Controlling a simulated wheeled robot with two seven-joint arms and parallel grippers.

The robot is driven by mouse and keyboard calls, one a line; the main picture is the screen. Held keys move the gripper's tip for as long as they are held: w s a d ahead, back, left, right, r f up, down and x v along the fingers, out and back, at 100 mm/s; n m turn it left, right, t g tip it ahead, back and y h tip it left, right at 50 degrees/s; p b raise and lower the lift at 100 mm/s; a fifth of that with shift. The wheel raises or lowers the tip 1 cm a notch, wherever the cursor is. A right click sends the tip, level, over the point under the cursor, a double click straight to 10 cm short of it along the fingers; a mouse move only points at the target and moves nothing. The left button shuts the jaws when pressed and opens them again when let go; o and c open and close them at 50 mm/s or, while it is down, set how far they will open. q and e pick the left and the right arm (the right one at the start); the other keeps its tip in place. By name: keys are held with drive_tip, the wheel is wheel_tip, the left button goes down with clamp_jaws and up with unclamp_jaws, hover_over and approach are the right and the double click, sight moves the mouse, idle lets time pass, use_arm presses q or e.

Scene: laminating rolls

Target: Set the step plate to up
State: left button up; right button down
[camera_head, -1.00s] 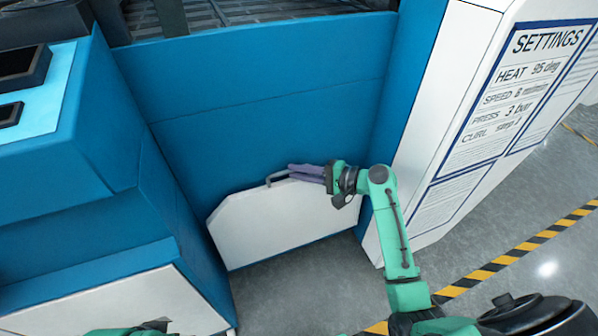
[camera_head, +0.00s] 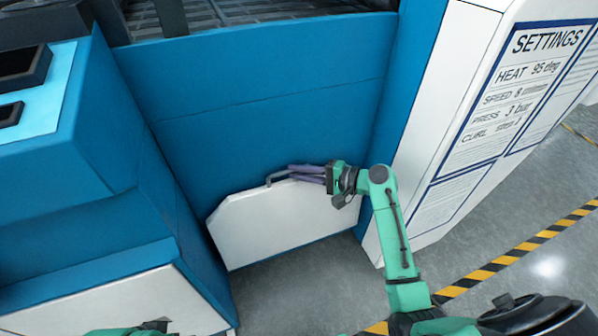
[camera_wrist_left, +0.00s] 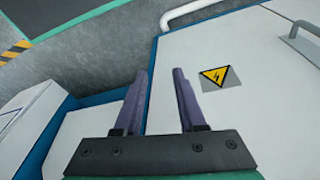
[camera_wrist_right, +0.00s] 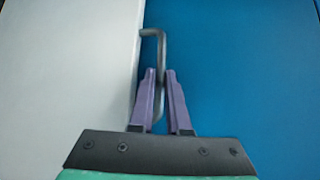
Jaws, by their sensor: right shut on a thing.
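The step plate (camera_head: 285,222) is a white panel with cut corners, standing upright flat against the blue machine front in the head view. A grey bar handle (camera_head: 277,177) is on its top edge. My right gripper (camera_head: 292,172) is at that edge, its purple fingers shut on the handle. In the right wrist view the fingers (camera_wrist_right: 161,76) close around the handle (camera_wrist_right: 153,34), with the white plate (camera_wrist_right: 65,70) to the left. In the left wrist view my left gripper (camera_wrist_left: 163,72) is open, its fingers apart with nothing between them.
A white panel with a SETTINGS sheet (camera_head: 520,90) stands close to the right of my right arm. A blue machine body (camera_head: 70,160) is on the left. Grey floor with a yellow-black stripe (camera_head: 515,252) lies at right. A white cabinet with a warning sign (camera_wrist_left: 214,77) is near my left gripper.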

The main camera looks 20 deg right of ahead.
drive_tip(key=shift+s+f+p, duration=0.1)
drive_tip(key=shift+s+p, duration=0.2)
drive_tip(key=shift+s, duration=0.85)
drive_tip(key=c, duration=0.9)
unclamp_jaws()
use_arm(q)
drive_tip(key=shift+s+a+r+g, duration=0.3)
drive_tip(key=shift+s+a, duration=0.1)
drive_tip(key=shift+a, duration=0.1)
use_arm(e)
drive_tip(key=shift+t, duration=0.3)
drive_tip(key=shift+d, duration=0.1)
use_arm(q)
drive_tip(key=shift+y, duration=0.3)
drive_tip(key=f+p, duration=0.1)
drive_tip(key=f, duration=0.1)
drive_tip(key=w+f+p, duration=0.1)
drive_tip(key=f, duration=0.2)
drive_tip(key=shift+a+f, duration=0.1)
drive_tip(key=shift+f, duration=0.05)
use_arm(e)
drive_tip(key=v, duration=1.4)
drive_tip(key=shift+d, duration=0.3)
